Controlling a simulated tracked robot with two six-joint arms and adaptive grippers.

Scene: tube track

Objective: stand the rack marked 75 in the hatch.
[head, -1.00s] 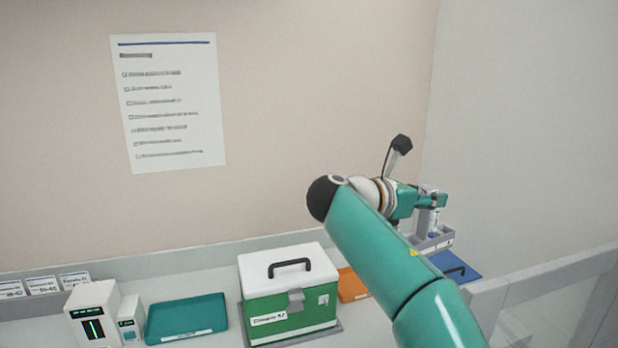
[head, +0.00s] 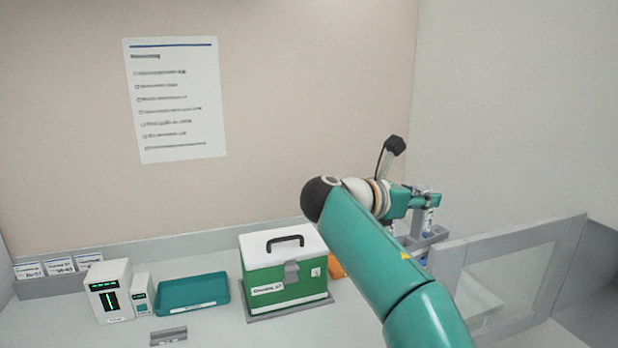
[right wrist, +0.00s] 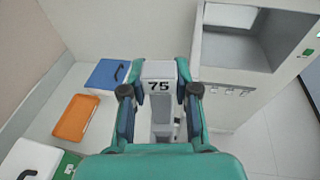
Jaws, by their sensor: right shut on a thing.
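The rack marked 75 (right wrist: 158,76) is a light grey rack with a black number on its end. My right gripper (right wrist: 158,97) is shut on it in the right wrist view. In the head view my right gripper (head: 424,201) holds the rack (head: 428,238) upright off the bench, with a tube showing in it. The hatch (right wrist: 228,79) is a square grey opening in a pale wall unit, ahead and right of the rack in the right wrist view. The rack is outside it. My left gripper is not in view.
A green box with a white lid (head: 287,290), a teal tray (head: 193,293) and white devices (head: 108,290) stand on the bench. A blue case (right wrist: 106,74) and orange tray (right wrist: 76,118) lie left of the rack.

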